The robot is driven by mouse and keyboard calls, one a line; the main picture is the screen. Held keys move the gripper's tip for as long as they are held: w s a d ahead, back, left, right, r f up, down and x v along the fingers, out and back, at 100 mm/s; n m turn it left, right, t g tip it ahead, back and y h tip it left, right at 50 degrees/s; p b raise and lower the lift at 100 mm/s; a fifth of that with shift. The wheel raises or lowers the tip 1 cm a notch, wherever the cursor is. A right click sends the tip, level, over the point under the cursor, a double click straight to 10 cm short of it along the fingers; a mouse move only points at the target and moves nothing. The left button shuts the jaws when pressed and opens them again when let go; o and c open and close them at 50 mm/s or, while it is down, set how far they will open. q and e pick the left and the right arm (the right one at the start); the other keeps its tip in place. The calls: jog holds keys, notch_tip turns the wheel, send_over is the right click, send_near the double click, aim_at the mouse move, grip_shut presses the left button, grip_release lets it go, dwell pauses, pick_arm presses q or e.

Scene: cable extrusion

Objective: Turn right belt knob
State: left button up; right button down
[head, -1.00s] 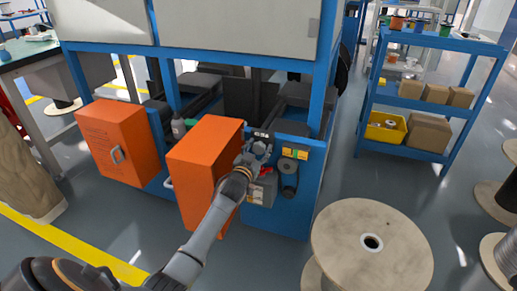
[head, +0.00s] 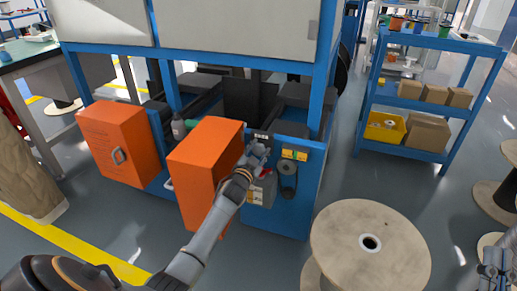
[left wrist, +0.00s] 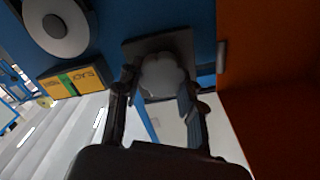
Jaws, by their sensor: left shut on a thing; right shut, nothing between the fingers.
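The grey lobed knob (left wrist: 162,75) sits on a dark square plate (left wrist: 128,50) on the blue machine panel in the left wrist view. My left gripper (left wrist: 160,88) has a finger on either side of the knob and is shut on it. In the head view my left gripper (head: 258,150) is at the panel, just right of the open orange door, and hides the knob there. My right gripper (head: 495,270) shows at the lower right corner, shut and empty, beyond the wooden spool and away from the panel.
The orange door (head: 208,150) stands close left of my left arm. A grey round part (head: 288,170) and yellow and green labels (head: 294,154) are right of the knob. A large wooden spool (head: 340,245) stands in front; a blue shelf (head: 412,95) is at right.

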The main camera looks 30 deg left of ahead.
pick_arm(q)
jog(key=shift+m, duration=0.8)
pick_arm(e)
jog(key=shift+w+f+g, duration=0.3)
jog(key=shift+f+g, duration=0.1)
jog(key=shift+f, duration=0.05)
pick_arm(q)
jog(key=shift+d, duration=0.1)
pick_arm(e)
jog(key=shift+f, duration=0.1)
pick_arm(q)
jog(key=shift+f, duration=0.1)
jog(key=o, duration=1.2)
jog(key=shift+s, duration=0.1)
jog(key=v, duration=1.1)
jog(key=shift+s+d, duration=0.2)
jog(key=shift+s, duration=0.2)
